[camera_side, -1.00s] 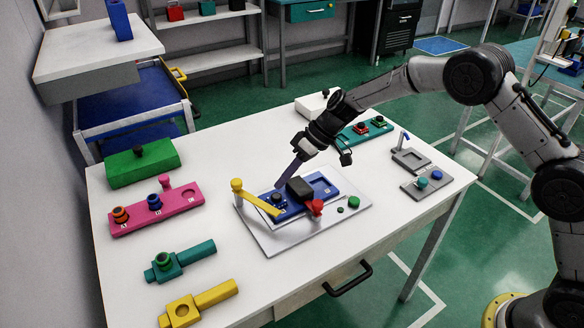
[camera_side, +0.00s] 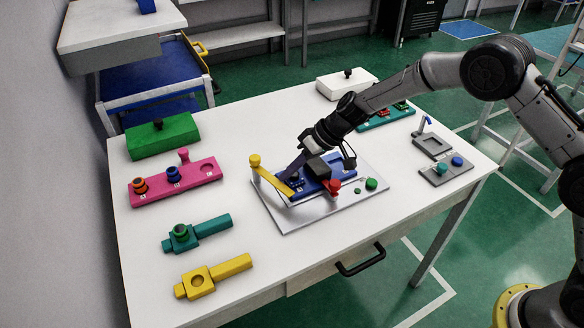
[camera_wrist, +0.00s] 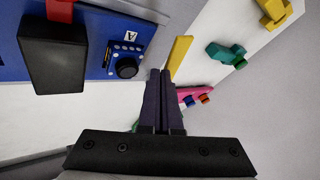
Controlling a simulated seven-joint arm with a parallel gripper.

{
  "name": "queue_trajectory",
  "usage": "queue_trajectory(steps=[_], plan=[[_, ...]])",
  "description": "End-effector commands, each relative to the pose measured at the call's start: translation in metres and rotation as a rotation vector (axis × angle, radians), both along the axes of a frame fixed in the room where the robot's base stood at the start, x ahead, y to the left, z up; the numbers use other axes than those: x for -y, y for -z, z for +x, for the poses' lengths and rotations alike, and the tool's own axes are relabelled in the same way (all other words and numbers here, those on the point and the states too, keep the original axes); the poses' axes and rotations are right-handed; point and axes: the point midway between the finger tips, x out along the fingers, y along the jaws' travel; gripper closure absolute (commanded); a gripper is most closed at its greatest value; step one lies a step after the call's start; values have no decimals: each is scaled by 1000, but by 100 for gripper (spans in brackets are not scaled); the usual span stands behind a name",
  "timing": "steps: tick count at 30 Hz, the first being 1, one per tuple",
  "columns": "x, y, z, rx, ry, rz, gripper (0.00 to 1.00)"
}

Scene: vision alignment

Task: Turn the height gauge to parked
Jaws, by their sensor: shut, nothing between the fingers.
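A yellow bar (camera_side: 274,182) on a round-topped yellow post (camera_side: 255,161) looks like the height gauge; no label on it is readable. It reaches over the left end of a blue fixture (camera_side: 340,176) on a grey plate (camera_side: 300,213). In the wrist view the yellow bar (camera_wrist: 178,56) lies just right of my fingertips. My gripper (camera_side: 289,175) is shut and empty, pointing down close to the fixture's left end. The wrist view shows my fingertips (camera_wrist: 160,73) between the bar and a black knob (camera_wrist: 126,67). Contact with either cannot be told.
A black block (camera_side: 318,168) and a red-topped part (camera_side: 332,187) stand on the fixture, close to my gripper. A pink rack (camera_side: 205,180), a green box (camera_side: 163,139), and teal (camera_side: 212,226) and yellow (camera_side: 232,266) holders lie left.

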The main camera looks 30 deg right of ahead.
Motion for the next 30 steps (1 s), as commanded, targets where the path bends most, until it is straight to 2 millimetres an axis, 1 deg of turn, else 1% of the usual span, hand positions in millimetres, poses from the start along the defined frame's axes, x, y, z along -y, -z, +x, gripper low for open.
queue_trajectory(steps=[1,4,8,20,25,30], plan=[[-5,0,-5,-1,36,-1,100],[-12,1,-9,-3,107,-1,100],[-21,1,-13,-2,123,-1,100],[-21,1,-14,-4,122,-2,100],[-14,-13,-19,-1,123,-1,100],[1,-39,-30,2,124,0,100]])
